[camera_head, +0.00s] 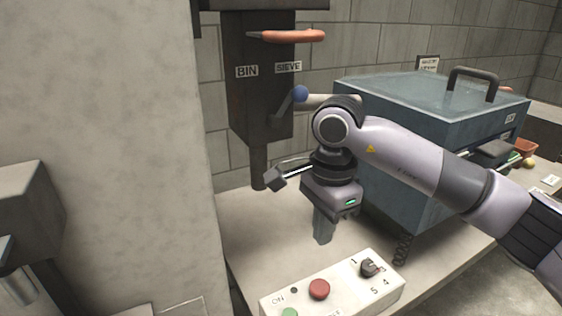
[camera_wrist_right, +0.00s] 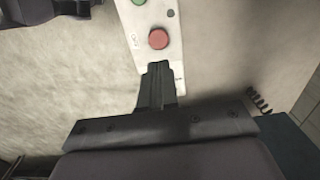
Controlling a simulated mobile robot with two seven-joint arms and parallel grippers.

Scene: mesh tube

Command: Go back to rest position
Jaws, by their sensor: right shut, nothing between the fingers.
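My right gripper (camera_head: 322,238) hangs pointing down over the pale bench, behind the control box (camera_head: 335,292). Its fingers are together with nothing between them. In the right wrist view the closed fingers (camera_wrist_right: 157,80) show in front of the control box (camera_wrist_right: 150,16), near its red button (camera_wrist_right: 158,39). The red button (camera_head: 319,289) also shows in the head view, with a green button (camera_head: 289,313) and a dark knob (camera_head: 371,267) on the same box. I cannot tell whether the fingertips touch the bench.
A dark hopper (camera_head: 262,100) marked BIN and SIEVE, with an orange handle (camera_head: 291,36), stands behind my right arm. A large blue-grey lidded box (camera_head: 415,100) is close behind and right of the arm. A pale pillar (camera_head: 110,150) fills the left.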

